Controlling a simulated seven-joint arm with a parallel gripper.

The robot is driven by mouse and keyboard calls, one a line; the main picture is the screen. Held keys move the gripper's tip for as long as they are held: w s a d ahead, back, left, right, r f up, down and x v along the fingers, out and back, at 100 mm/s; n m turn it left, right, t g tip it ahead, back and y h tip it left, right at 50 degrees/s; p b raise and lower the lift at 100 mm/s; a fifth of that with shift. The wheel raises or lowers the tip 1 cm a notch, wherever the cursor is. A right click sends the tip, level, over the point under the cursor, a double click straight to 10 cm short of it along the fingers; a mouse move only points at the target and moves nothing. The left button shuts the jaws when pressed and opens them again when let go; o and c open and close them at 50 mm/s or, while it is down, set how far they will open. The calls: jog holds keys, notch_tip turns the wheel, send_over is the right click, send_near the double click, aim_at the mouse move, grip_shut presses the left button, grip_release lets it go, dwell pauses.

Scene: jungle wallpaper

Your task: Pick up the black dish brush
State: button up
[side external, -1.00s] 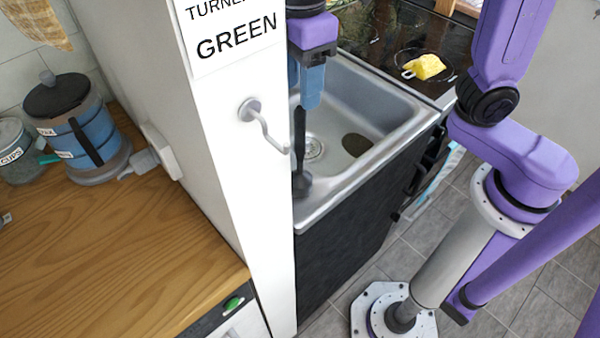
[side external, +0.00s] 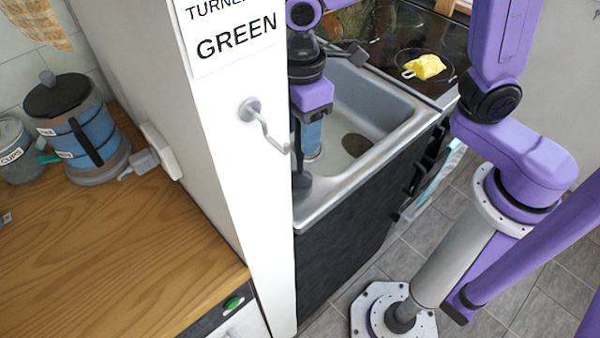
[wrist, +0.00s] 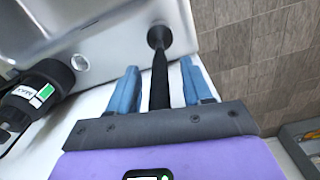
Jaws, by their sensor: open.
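The black dish brush shows in the wrist view with its round head (wrist: 159,38) at the sink's edge and its handle (wrist: 160,85) running between my fingers. In the side view, its dark head (side external: 301,186) shows at the near left corner of the sink; the rest is hidden behind my gripper and the white wall. My gripper (wrist: 159,68) is open, one blue finger on each side of the handle with gaps visible. In the side view, my gripper (side external: 308,138) points down over the sink's left side, partly hidden by the wall edge.
The metal sink (side external: 385,150) has a raised rim around the brush. A black tap (side external: 345,50) stands behind it. A yellow item (side external: 425,67) lies on the black hob. A white wall panel with a hook (side external: 262,125) stands close left. A black cylinder (wrist: 38,90) lies left in the wrist view.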

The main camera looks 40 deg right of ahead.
grip_shut()
jog(key=shift+r, duration=0.1)
